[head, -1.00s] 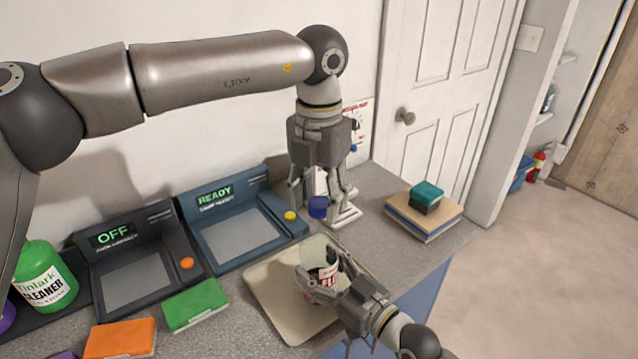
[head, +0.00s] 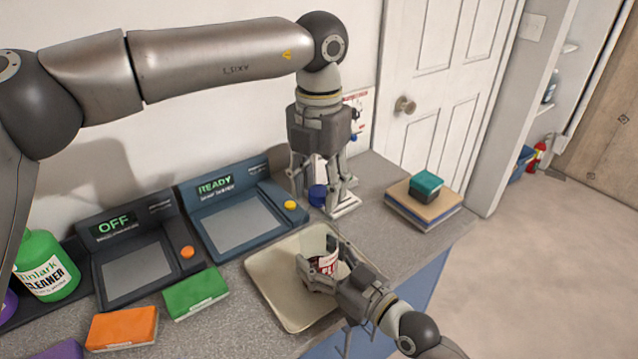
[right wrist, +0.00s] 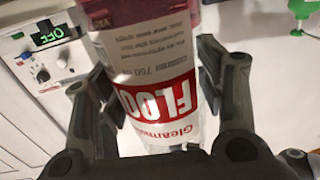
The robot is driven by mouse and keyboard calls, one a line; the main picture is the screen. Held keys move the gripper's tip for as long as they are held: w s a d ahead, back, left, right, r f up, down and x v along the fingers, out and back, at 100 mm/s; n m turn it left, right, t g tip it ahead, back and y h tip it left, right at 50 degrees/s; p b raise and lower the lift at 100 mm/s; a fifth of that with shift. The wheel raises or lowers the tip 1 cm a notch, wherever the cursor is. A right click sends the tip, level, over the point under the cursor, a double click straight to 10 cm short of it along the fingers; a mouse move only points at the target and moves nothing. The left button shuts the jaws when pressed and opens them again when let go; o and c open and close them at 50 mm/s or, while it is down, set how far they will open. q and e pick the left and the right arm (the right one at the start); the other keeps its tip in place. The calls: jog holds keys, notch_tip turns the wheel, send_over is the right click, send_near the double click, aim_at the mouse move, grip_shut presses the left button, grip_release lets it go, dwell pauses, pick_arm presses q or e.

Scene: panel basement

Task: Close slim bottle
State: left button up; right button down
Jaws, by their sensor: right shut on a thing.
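A small blue cap (head: 318,195) is behind the bottle, at my left gripper's fingers. My left gripper (head: 318,193) points down with its fingers apart on either side of the cap; I cannot tell whether they touch it.
The tray (head: 270,285) lies on the grey counter. A white stand (head: 346,206) is beside my left gripper. Two consoles, "READY" (head: 225,220) and "OFF" (head: 130,260), a green cleaner bottle (head: 45,265), and green (head: 195,292) and orange (head: 122,328) boxes are left. Stacked boards (head: 424,202) are right.

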dwell(0.3)
pick_arm(q)
notch_tip(320, 180, up, 12)
dwell(0.5)
pick_arm(e)
jog(key=shift+c, duration=1.3)
grip_release()
jog(key=v, duration=1.2)
